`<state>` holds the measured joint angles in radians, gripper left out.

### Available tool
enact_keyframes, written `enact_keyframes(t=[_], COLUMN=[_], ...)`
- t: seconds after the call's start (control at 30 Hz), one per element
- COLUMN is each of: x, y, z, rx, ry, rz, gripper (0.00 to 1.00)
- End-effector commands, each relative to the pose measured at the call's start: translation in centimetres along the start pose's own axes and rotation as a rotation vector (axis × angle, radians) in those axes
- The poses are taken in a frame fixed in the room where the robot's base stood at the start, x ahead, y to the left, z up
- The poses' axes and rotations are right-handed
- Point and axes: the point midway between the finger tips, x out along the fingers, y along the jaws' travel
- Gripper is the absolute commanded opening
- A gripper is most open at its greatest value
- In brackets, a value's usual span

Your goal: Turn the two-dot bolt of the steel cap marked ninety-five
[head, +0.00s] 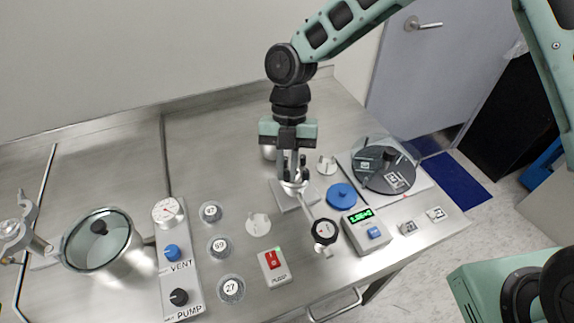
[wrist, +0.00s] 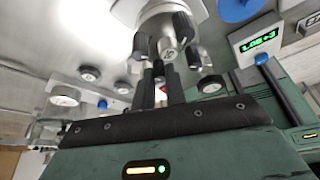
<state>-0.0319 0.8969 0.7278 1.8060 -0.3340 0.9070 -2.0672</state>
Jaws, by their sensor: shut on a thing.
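A bright steel cap (head: 293,188) stands on a small plate (head: 291,201) near the middle of the counter. My gripper (head: 293,172) reaches down from above and covers much of it. In the wrist view, the steel cap (wrist: 160,14) has several dark bolts around its rim. My gripper (wrist: 164,72) is shut on the near bolt (wrist: 170,50), whose end face points toward the wrist camera. Small pale marks show on that face, but I cannot count the dots. The cap's number is not readable.
Round pieces marked 47 (head: 210,212), 99 (head: 219,247) and 27 (head: 231,288) lie left of the cap. A blue disc (head: 341,195) and green-lit display box (head: 367,230) are at right.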

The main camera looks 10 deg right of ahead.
Motion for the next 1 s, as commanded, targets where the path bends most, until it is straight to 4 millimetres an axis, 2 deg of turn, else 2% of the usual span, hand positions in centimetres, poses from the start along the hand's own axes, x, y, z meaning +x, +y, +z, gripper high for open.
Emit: enact_keyframes(t=[0.37,1.0], x=[-0.13,-0.05], y=[-0.14,-0.49], z=[0.03,-0.05], rx=[0.121,0.664], ry=[-0.001,-0.002], rz=[0.05,0.275], gripper=[0.0,0.0])
